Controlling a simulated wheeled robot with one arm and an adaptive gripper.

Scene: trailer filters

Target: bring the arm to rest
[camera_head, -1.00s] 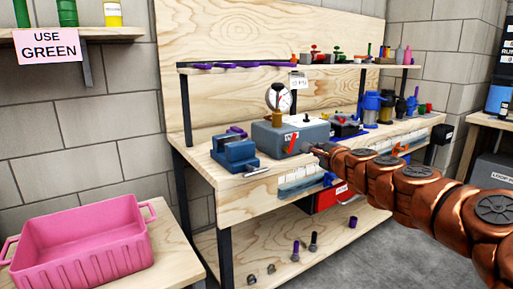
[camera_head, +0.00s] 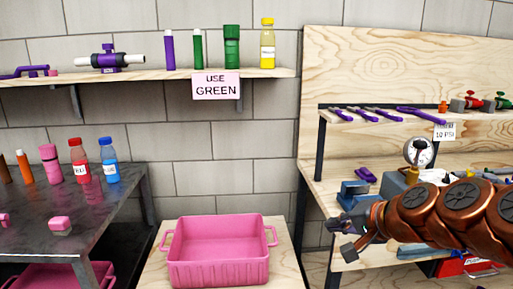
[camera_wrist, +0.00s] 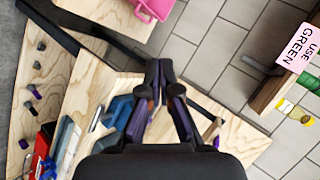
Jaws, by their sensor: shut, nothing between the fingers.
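My copper-coloured arm reaches in from the right in the head view. My gripper (camera_head: 350,236) is at its left end, in front of the left end of the wooden workbench (camera_head: 322,190). In the wrist view my gripper (camera_wrist: 155,75) shows its dark fingers close together, with nothing seen held between them. The gripper is above the bench's left end, near the blue vise (camera_head: 353,190). The vise also shows in the wrist view (camera_wrist: 68,140). The arm hides part of the bench top.
A pink bin (camera_head: 218,265) stands on a low wooden table left of my gripper. A dark table (camera_head: 115,195) with bottles stands further left. A wall shelf (camera_head: 150,75) holds several tubes above a "USE GREEN" sign (camera_head: 216,86). A pressure gauge (camera_head: 418,152) stands behind the arm.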

